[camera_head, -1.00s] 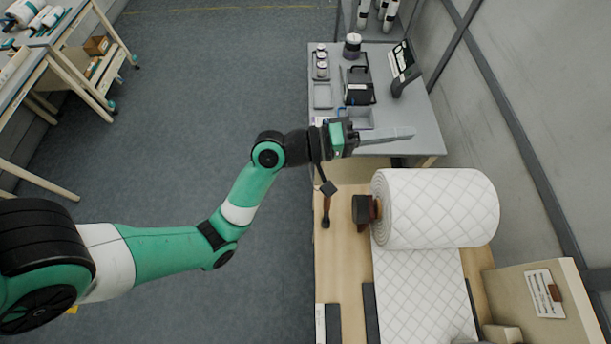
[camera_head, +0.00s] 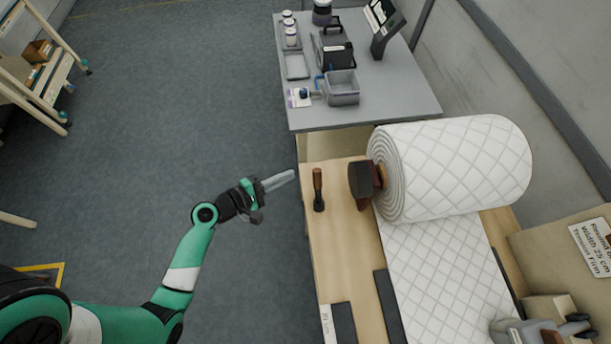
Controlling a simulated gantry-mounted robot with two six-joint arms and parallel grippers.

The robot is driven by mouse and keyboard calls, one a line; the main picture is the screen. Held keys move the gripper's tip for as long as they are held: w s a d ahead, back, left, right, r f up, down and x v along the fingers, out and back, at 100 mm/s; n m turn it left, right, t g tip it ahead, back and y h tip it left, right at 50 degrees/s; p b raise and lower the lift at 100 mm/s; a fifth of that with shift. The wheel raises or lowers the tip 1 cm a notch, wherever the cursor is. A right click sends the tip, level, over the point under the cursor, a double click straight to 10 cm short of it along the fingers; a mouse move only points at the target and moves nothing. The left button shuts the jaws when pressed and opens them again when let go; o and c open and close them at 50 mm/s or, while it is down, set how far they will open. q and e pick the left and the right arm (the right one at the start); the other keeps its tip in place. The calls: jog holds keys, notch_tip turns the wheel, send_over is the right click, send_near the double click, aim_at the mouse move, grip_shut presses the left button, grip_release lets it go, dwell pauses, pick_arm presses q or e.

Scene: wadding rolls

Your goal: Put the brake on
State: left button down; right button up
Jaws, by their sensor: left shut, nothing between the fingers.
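A large white quilted wadding roll (camera_head: 462,168) lies at the far end of the wooden table (camera_head: 345,250), its sheet running toward me. A dark brown block (camera_head: 362,180) sits at the roll's left end, against its core. A small lever-like piece with a brown handle and black end (camera_head: 318,190) is on the table's left part. I cannot tell which of these is the brake. My left gripper (camera_head: 287,177) is shut and empty, just left of the table edge, pointing right toward the brown handle, with a gap between.
A grey bench (camera_head: 390,90) behind holds a grey bin (camera_head: 342,88), a black case (camera_head: 335,50) and a tilted screen (camera_head: 384,20). A cream box (camera_head: 575,250) with a label stands at the right.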

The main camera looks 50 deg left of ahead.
aim_at(318, 189)
pick_arm(q)
jog(key=b+x, duration=0.1)
jog(key=x, duration=0.5)
jog(key=shift+d, duration=0.1)
jog(key=d, duration=0.1)
jog(key=s+d+r+p, duration=0.1)
jog(key=d+r+p, duration=0.1)
jog(key=shift+s, duration=0.3)
pick_arm(e)
jog(key=shift+r, duration=0.35)
pick_arm(q)
jog(key=shift+d, duration=0.15)
pick_arm(e)
jog(key=shift+f, duration=0.1)
pick_arm(q)
jog(key=shift+d, duration=0.1)
jog(key=shift+s+r+m+b, duration=0.15)
jog(key=shift+m+b, duration=0.15)
jog(key=shift+b, duration=0.1)
pick_arm(e)
jog(key=shift+w+a+f, duration=0.25)
jog(key=shift+a, duration=0.25)
